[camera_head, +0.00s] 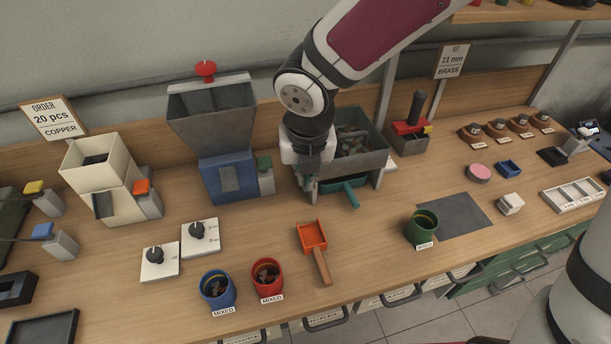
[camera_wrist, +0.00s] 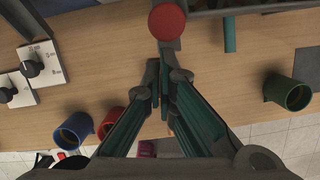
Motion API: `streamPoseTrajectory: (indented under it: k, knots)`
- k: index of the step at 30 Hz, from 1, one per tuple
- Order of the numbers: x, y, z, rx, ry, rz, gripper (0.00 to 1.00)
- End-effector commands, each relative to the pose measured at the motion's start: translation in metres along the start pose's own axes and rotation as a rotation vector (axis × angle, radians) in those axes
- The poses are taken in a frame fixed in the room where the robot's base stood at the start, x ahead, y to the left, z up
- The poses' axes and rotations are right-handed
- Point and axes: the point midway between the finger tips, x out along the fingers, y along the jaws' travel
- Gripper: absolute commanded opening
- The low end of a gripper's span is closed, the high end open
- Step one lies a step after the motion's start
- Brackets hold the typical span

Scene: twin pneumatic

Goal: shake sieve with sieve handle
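The sieve (camera_head: 376,163) is a grey open box on legs at the middle back of the table, with mixed small pieces inside. My gripper (camera_head: 309,192) points down at its left front corner, and my wrist hides part of that side. In the wrist view my gripper's fingers (camera_wrist: 165,76) come together at the tips with nothing clearly between them. A round red knob (camera_wrist: 167,22), possibly the sieve handle's end, shows just beyond the fingertips, apart from them in the picture. It is hidden in the head view. A teal handle (camera_head: 351,194) sticks out below the sieve.
An orange scoop (camera_head: 312,236) lies in front. Blue (camera_head: 217,291), red (camera_head: 267,279) and green (camera_head: 421,228) cups stand near the front edge. A blue-based hopper (camera_head: 228,177) stands left of the sieve; a red-topped device (camera_head: 408,140) stands right.

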Motion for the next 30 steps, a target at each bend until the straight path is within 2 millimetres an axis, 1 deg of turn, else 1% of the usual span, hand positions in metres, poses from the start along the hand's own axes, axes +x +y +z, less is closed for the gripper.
streamPoseTrajectory:
  k: [2,5,12,15,19,30]
  knots:
    - [0.0,0.0,0.0,0.0,0.0,0.0,0.0]
    - [0.001,0.002,0.005,0.0,0.001,0.002,0.0]
    - [0.01,0.008,0.042,0.002,0.002,0.003,0.0]
    - [0.013,0.009,0.052,0.0,0.001,0.002,0.0]
    - [0.014,0.009,0.057,0.001,0.001,0.001,0.0]
    - [0.013,0.011,0.055,0.0,0.0,0.0,0.0]
